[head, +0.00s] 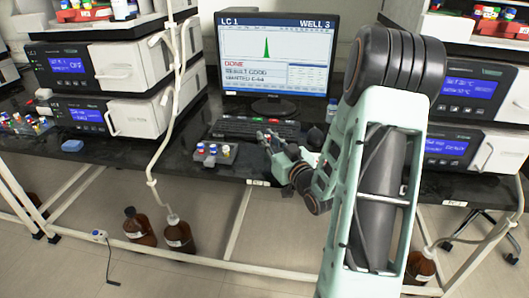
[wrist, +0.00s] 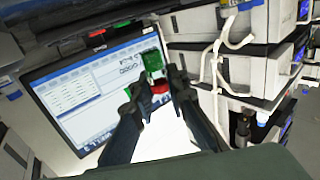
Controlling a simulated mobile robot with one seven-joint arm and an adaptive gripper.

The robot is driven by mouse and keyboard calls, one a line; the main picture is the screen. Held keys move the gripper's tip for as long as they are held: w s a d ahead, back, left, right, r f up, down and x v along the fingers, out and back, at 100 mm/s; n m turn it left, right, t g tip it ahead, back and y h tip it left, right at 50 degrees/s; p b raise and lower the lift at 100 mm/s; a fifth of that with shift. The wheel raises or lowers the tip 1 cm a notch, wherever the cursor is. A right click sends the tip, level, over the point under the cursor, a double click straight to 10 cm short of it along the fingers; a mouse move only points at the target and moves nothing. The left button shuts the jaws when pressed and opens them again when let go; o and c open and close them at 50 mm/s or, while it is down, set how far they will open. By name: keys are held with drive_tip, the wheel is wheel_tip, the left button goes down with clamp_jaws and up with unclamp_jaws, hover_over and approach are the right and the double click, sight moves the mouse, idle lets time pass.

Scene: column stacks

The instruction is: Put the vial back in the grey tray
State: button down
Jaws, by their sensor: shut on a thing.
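My gripper (head: 267,137) reaches over the dark bench in front of the keyboard, to the right of a small grey tray (head: 212,162). In the wrist view my gripper (wrist: 156,88) is shut on a small vial (wrist: 159,86), which shows red and green between the fingertips. Its body is hard to make out against a bright white patch. The vial is too small to tell clearly in the head view. The gripper is apart from the tray.
A monitor (head: 277,60) reading "DONE" and "RESULT GOOD" stands behind the keyboard (head: 255,128). Instrument stacks (head: 125,65) flank it. A hanging white tube (head: 176,90) runs down left of the tray.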

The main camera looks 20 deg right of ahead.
sight(265, 160)
drive_tip(key=shift+w+f, duration=0.65)
drive_tip(key=shift+f, duration=0.15)
drive_tip(key=shift+w+f+b, duration=0.2)
drive_tip(key=shift+f+b, duration=0.5)
drive_tip(key=shift+f, duration=1)
drive_tip(key=shift+f+b, duration=0.25)
drive_tip(key=shift+b, duration=0.05)
drive_tip(key=c, duration=1.9)
unclamp_jaws()
drive_tip(key=shift+r, duration=0.1)
drive_tip(key=shift+r, duration=0.1)
